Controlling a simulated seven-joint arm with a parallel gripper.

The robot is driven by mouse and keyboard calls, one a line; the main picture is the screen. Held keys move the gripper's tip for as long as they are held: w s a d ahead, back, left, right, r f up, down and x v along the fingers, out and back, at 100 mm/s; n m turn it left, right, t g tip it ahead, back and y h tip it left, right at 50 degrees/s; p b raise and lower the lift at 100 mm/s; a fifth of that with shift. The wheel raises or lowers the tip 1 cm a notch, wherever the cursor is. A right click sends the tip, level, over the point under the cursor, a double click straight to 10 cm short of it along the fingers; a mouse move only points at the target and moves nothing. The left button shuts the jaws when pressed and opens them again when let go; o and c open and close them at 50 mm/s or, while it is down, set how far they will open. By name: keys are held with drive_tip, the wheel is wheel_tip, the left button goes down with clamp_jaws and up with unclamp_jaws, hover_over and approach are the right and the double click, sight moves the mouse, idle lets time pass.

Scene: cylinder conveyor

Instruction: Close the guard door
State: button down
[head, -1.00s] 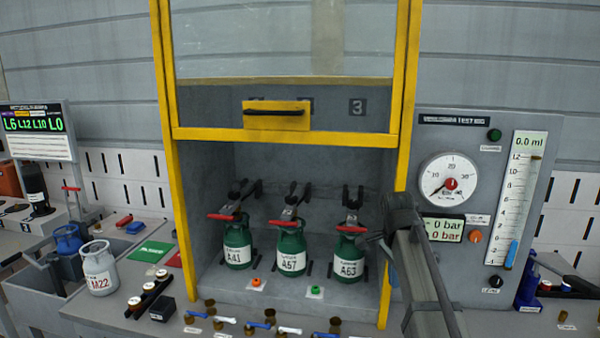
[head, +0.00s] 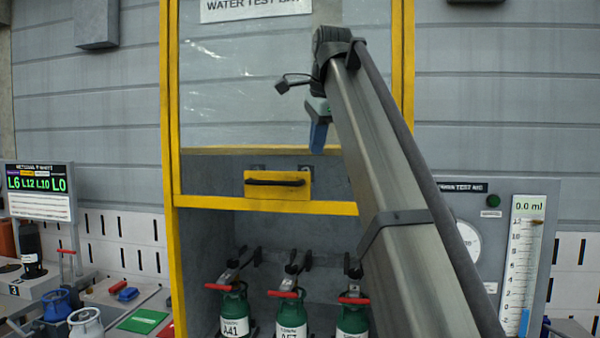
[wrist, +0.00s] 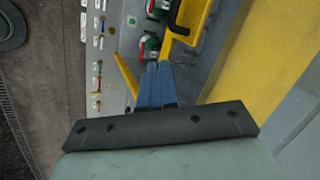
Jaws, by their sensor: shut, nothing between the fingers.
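The guard door is a clear panel in a yellow frame (head: 225,202). It is raised, and the bay below it is open. A black bar handle (head: 275,182) sits on a yellow plate near the door's bottom edge. My gripper (head: 318,138) is in front of the clear panel, up and to the right of the handle, with its blue fingers pointing down. The fingers (wrist: 156,85) are shut together with nothing between them. In the wrist view, yellow framework (wrist: 260,60) lies close to the right of them. My arm hides the door's lower right part.
Green cylinders with red levers (head: 235,312) stand in the bay below the door. A test rig panel with a scale (head: 522,265) is to the right, partly behind my arm. A display with green readings (head: 38,183) stands at the left.

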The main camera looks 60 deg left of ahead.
approach(298, 182)
drive_tip(key=x, duration=0.6)
drive_tip(key=shift+w+a+f, duration=0.1)
drive_tip(key=shift+a+f, duration=0.1)
drive_tip(key=shift+f, duration=0.15)
idle(0.4)
drive_tip(key=shift+f, duration=0.1)
wheel_tip(298, 182, down, 55)
drive_tip(key=shift+f, duration=0.25)
drive_tip(key=shift+d+f, duration=0.1)
drive_tip(key=shift+f, duration=0.05)
drive_tip(key=v, duration=1.4)
drive_tip(key=shift+d+r+y, duration=0.3)
drive_tip(key=shift+n, duration=0.3)
